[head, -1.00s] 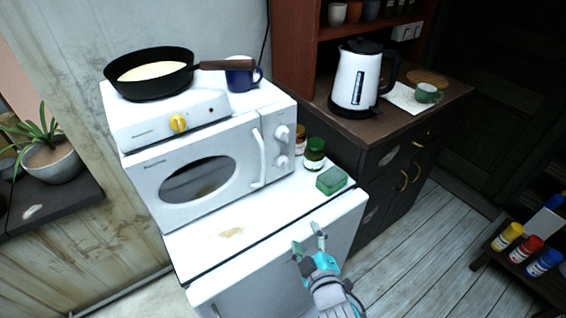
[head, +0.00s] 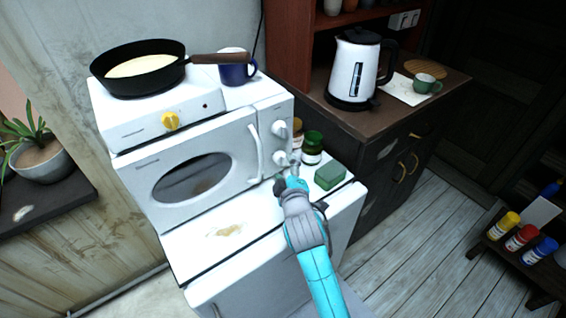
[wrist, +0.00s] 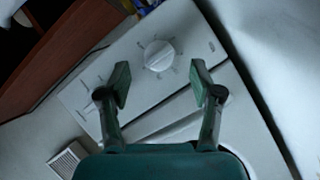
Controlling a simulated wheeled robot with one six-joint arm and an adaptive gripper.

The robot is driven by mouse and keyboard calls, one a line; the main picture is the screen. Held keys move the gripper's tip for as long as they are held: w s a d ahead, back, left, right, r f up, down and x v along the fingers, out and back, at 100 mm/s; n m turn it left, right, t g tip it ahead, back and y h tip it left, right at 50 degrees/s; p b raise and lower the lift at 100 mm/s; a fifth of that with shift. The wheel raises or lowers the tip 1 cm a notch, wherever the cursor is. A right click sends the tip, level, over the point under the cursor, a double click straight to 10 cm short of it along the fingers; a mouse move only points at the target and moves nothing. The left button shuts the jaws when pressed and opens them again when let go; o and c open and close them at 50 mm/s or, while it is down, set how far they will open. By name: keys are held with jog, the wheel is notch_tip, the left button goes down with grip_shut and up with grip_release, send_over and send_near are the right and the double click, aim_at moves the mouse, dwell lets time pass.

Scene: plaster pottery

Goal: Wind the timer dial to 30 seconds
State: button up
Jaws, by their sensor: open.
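The white microwave (head: 190,165) stands on a white cabinet, with two round white knobs on its right panel: an upper knob (head: 280,130) and a lower knob (head: 281,158). My gripper (head: 287,170) is at the lower knob, partly overlapping it in the head view. In the wrist view, my gripper (wrist: 160,78) is open, and a white dial (wrist: 159,54) with tick marks around it shows just beyond and between the fingertips. I cannot tell whether the fingers touch it. The tick labels and the dial's setting are too small to read.
A hot plate (head: 135,128) with a yellow knob, a black pan (head: 140,85) and a blue mug (head: 236,72) are on top of the microwave. A green jar (head: 312,150) and a green box (head: 330,175) stand close right of my gripper. The door handle (head: 255,150) is left.

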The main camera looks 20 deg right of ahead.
aim_at(283, 162)
jog(key=shift+x, duration=1.85)
jog(key=c, duration=1.1)
